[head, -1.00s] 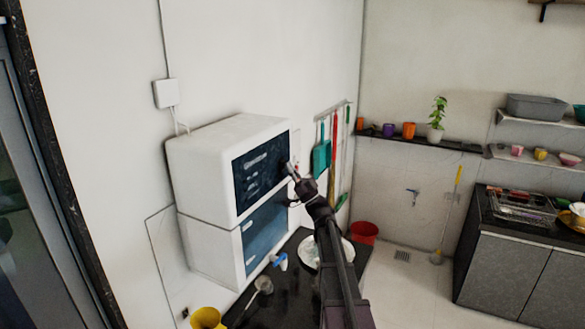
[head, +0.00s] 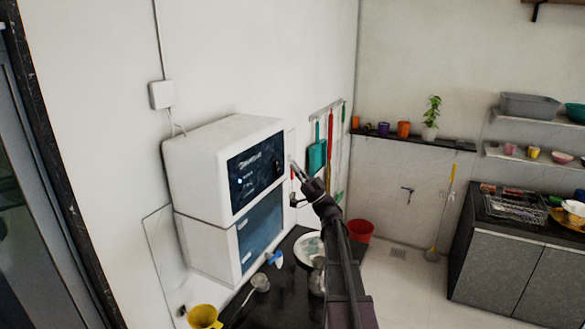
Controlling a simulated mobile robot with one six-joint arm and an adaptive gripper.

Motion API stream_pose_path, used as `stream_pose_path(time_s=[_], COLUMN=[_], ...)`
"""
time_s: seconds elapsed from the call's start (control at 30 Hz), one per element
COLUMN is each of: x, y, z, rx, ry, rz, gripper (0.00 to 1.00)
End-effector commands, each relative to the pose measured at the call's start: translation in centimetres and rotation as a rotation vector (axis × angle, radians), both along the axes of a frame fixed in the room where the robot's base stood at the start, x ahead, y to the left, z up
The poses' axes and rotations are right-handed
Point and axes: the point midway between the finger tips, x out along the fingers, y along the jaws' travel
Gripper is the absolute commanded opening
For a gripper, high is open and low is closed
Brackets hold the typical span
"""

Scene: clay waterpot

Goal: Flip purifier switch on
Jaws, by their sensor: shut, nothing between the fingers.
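The purifier is a white box (head: 190,165) with a dark upper panel (head: 256,172) and a blue lower panel (head: 260,233), standing against the left wall. A small bright spot and a dark round mark show on the upper panel; I cannot tell which is the switch or how it is set. My gripper (head: 292,162) is shut and empty. It appears just right of the upper panel's right edge, with a small gap in the picture. A white wall box (head: 161,95) with a cable sits above the purifier.
A red bucket (head: 360,230) stands on the floor, which is open to the right.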

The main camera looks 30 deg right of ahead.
Motion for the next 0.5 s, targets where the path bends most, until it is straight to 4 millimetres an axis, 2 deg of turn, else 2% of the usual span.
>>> stream_pose_path(time_s=[0.03, 0.5], x=[-0.5, -4.4], y=[-0.2, -2.7], z=[-1.0, -4.8], rx=[0.0, 0.0], ry=[0.0, -0.001], rz=[0.0, 0.002], gripper=[0.0, 0.0])
